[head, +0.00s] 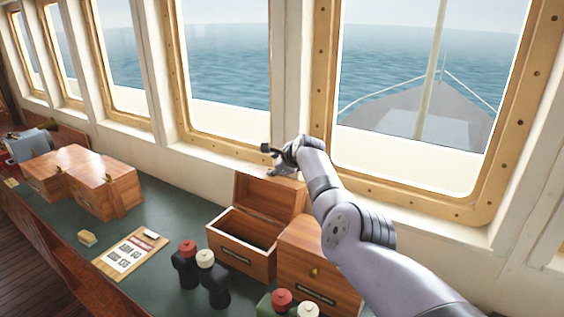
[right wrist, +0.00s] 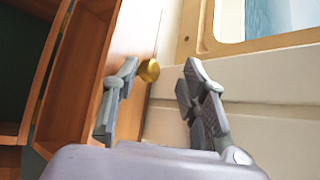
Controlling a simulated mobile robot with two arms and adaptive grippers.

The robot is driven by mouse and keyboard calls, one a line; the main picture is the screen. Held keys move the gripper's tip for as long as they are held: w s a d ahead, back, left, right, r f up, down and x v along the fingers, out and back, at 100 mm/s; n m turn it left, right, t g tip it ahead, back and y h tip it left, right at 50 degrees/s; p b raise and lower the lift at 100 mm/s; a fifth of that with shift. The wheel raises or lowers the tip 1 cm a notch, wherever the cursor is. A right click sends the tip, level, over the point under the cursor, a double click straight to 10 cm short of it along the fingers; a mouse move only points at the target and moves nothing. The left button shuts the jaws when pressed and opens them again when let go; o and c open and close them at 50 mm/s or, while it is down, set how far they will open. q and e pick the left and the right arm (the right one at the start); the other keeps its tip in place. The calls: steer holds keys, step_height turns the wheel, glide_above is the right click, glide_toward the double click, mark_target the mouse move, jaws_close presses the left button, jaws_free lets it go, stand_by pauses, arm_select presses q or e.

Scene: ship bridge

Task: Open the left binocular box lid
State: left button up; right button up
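The left binocular box (head: 238,258) is a wooden box on the green counter. Its lid (head: 266,196) stands raised at the back, and the box's dark inside shows. My right gripper (head: 274,160) is above the lid's upper edge, near the window wall. In the right wrist view, the gripper (right wrist: 160,95) is open, its two fingers apart. A brass knob (right wrist: 149,70) on the lid (right wrist: 138,30) shows between the fingertips, closer to the left finger. I cannot tell whether a finger touches it. My left gripper is not in view.
A second wooden box (head: 305,262) stands shut at the right, partly behind my right arm. Black binoculars (head: 213,283) stand in front of the open box. A clipboard (head: 131,254) and more wooden boxes (head: 108,186) are farther left. The window wall is close behind the lid.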

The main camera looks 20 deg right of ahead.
steer(key=shift+v, duration=3.75)
steer(key=shift+s+r, duration=0.1)
